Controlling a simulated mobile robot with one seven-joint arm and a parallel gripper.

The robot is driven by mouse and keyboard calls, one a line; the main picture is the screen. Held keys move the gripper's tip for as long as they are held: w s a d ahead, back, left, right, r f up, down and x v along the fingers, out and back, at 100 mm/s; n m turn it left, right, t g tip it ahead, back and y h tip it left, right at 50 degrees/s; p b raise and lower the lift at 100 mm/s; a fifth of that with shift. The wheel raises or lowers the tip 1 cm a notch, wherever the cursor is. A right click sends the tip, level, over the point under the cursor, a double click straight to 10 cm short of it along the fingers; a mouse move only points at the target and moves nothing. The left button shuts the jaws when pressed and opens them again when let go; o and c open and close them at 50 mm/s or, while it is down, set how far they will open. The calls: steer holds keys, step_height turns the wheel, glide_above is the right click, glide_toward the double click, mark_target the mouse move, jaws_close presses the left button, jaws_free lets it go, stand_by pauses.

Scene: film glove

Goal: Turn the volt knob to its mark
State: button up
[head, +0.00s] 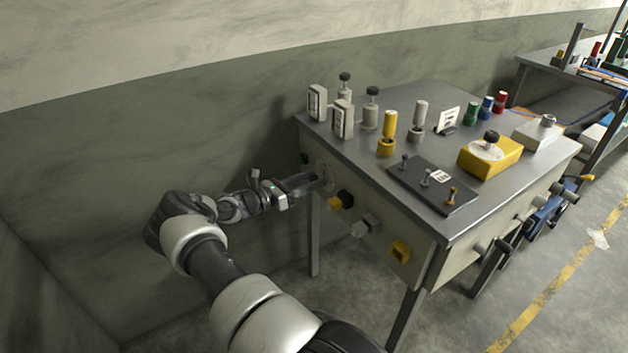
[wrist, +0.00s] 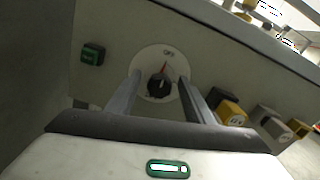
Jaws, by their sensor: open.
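A black knob (wrist: 157,86) sits at the centre of a round white dial plate (wrist: 146,60) on the bench's end panel. A red line shows on the dial above the knob, and small lettering near the dial's top is too blurred to read surely. In the wrist view my gripper (wrist: 159,82) is open, with one finger on each side of the knob; contact cannot be told. In the head view my gripper (head: 322,179) is at the panel's left part and mostly hides the knob.
A green switch (wrist: 92,54) is left of the dial. Black-and-yellow (head: 341,200), grey (head: 365,224) and yellow (head: 400,251) fittings stick out to the right. The metal benchtop (head: 405,108) above holds several posts and boxes. A wall is behind my arm.

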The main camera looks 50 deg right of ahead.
steer(key=shift+s+d, duration=0.15)
steer(key=shift+d, duration=0.4)
steer(key=c, duration=1)
steer(key=shift+c, duration=0.2)
